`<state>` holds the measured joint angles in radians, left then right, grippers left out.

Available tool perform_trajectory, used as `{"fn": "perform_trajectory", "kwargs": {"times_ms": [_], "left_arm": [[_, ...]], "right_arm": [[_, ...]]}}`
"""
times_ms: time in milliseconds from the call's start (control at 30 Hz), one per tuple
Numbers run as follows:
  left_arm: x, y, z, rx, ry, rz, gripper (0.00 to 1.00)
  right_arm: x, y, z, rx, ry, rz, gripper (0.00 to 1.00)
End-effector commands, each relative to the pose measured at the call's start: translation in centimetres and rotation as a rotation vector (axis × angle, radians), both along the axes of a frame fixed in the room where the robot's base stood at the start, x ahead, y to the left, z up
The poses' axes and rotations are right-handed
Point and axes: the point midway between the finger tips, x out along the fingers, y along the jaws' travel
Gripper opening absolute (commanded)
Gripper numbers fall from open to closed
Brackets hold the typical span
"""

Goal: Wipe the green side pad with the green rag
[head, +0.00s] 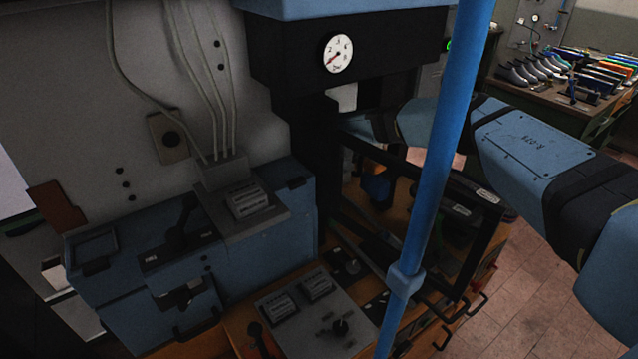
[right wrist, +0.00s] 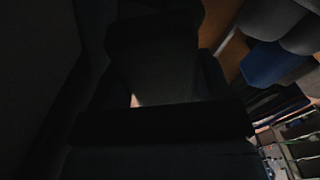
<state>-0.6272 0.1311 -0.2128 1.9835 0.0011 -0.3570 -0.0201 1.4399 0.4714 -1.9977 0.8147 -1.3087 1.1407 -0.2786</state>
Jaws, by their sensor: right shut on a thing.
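My right arm comes in from the right in the head view, and its hand reaches in beside the black press column (head: 300,110). The fingertips are hidden there. In the right wrist view my right gripper (right wrist: 165,100) is a dark shape close to the camera. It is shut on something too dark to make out. I cannot pick out the green rag or the green side pad in either view. My left gripper is not in view.
A blue upright pole (head: 440,150) crosses in front of my right arm. A black frame (head: 478,245) stands below that arm. A blue control box (head: 265,215) and a grey switch panel (head: 310,315) are on the left and front. Shoes (head: 540,72) sit on a far bench.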

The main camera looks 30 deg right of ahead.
Motion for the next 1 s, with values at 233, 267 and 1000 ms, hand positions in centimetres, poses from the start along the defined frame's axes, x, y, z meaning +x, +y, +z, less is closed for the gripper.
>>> {"fn": "perform_trajectory", "kwargs": {"times_ms": [233,267,1000], "left_arm": [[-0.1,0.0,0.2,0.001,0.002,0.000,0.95],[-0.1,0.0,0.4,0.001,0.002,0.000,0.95],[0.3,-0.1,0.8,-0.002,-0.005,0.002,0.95]], "right_arm": [[0.0,-0.1,0.6,0.000,-0.001,-0.002,0.39],[0.1,-0.1,0.9,0.000,-0.001,-0.002,0.39],[0.0,-0.2,3.0,-0.001,-0.001,-0.003,0.39]]}}
